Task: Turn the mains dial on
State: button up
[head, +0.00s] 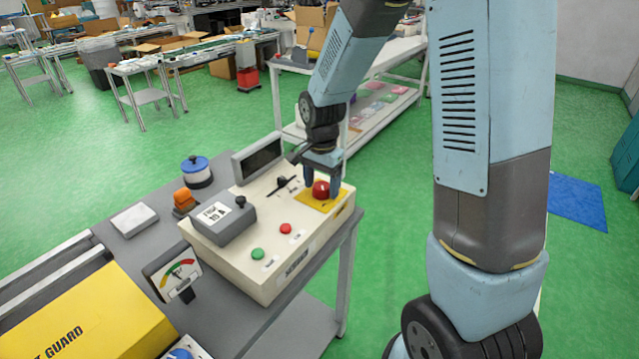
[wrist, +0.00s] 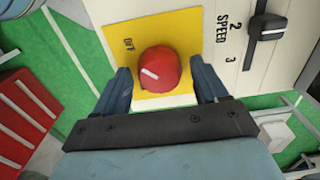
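The mains dial is a red round knob (head: 321,190) on a yellow plate (head: 312,203) at the right end of the cream control box (head: 262,272). In the wrist view the dial (wrist: 162,78) carries a short white mark slanting toward the upper left, on the side of the printed word OFF. My gripper (head: 321,181) points down over the dial. In the wrist view my gripper (wrist: 160,72) is open, with one dark finger on each side of the dial and a visible gap to each. No ON label can be seen.
A speed slider (wrist: 268,27) sits beside the yellow plate. The box also bears a red button (head: 285,228), a green button (head: 257,254), a grey block (head: 222,218) and a tilted dark screen (head: 258,157). A gauge (head: 178,272) stands left of the box.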

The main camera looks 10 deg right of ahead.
jog(key=c, duration=0.9)
jog(key=shift+a, duration=0.15)
jog(key=shift+c, duration=0.2)
